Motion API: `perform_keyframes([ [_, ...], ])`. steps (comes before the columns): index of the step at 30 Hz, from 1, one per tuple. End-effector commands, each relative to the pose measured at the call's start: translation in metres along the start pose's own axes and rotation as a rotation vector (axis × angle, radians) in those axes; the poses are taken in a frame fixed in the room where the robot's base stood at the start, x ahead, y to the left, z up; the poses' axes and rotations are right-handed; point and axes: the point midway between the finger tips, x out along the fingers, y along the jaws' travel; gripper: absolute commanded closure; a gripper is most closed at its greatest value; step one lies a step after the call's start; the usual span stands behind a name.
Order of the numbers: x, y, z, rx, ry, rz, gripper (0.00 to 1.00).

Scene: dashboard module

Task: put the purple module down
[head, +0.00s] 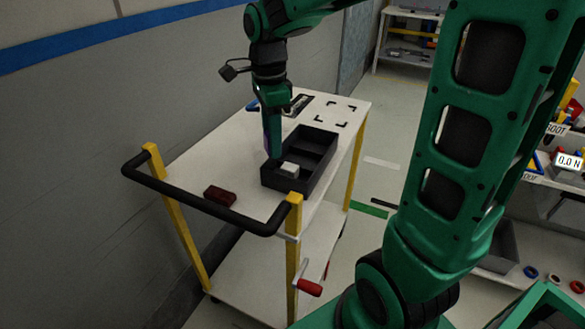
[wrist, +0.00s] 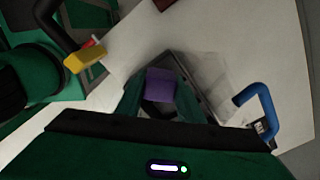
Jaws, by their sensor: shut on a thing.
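My gripper (head: 272,143) points down over the white cart top, at the left side of the dark two-part tray (head: 318,134). It is shut on the purple module (wrist: 160,84), which shows between the fingertips in the wrist view (wrist: 158,98). In the head view only a thin purple strip of the module (head: 266,137) shows beside the green finger. Whether the module touches anything below cannot be told. The tray's near compartment holds a whitish block (head: 289,169); its far compartment looks empty.
A dark red block (head: 220,195) lies near the cart's front edge by the black push handle (head: 190,203). A dark labelled plate (head: 299,103) and black corner marks (head: 337,112) are at the back. A blue handle (wrist: 262,103) stands nearby. The cart top left of the tray is clear.

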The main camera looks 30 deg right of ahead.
Motion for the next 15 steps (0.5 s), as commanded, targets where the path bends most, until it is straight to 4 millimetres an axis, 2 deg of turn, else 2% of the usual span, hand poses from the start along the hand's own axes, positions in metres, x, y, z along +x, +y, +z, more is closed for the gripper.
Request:
perform_keyframes([
  [8, 0.001, -0.001, -0.001, 0.001, 0.000, 0.000, 0.89],
  [11, 0.005, -0.004, -0.009, 0.003, 0.000, 0.002, 0.89],
  [15, 0.020, -0.016, -0.030, 0.006, 0.000, 0.004, 0.89],
])
